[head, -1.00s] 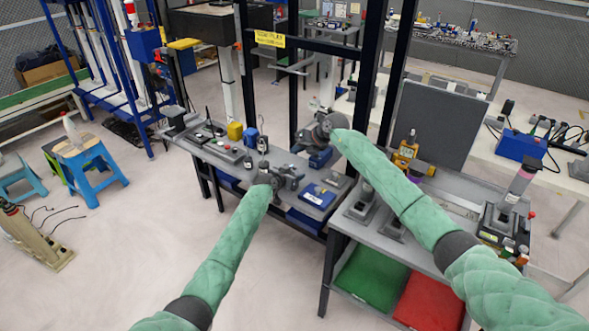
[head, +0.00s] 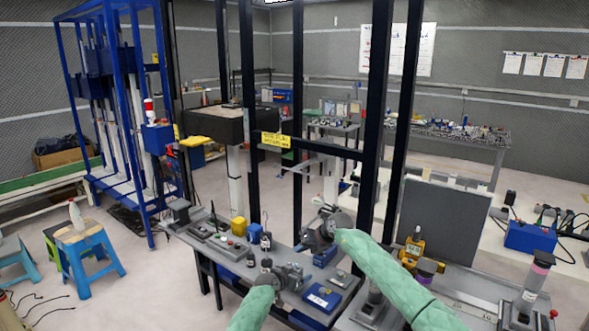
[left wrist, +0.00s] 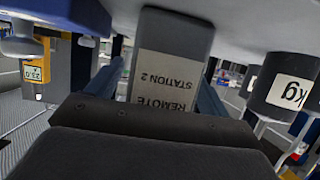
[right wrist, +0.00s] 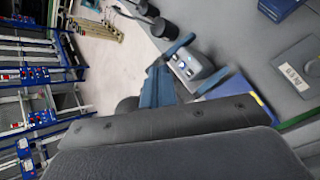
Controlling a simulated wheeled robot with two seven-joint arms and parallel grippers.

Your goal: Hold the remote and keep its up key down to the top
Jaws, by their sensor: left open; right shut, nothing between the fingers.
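In the left wrist view a grey block with a white label reading "REMOTE STATION 2" (left wrist: 172,62), upside down, stands between the two fingers of my left gripper (left wrist: 160,85). The fingers are apart, one on each side; I cannot tell whether either touches it. A small grey box with lit keys (right wrist: 187,66), likely the remote, lies beside the fingertips of my right gripper (right wrist: 162,82). That gripper is shut and empty. In the head view my left gripper (head: 290,276) is low over the bench and my right gripper (head: 322,228) is farther back; they hide the remote there.
A dark weight marked "kg" (left wrist: 292,88) is right of the left gripper. A blue box (head: 322,297) lies on the grey bench (head: 222,262). Black posts (head: 377,120) rise behind. A yellow device (head: 413,247) and a dark panel (head: 445,225) stand to the right.

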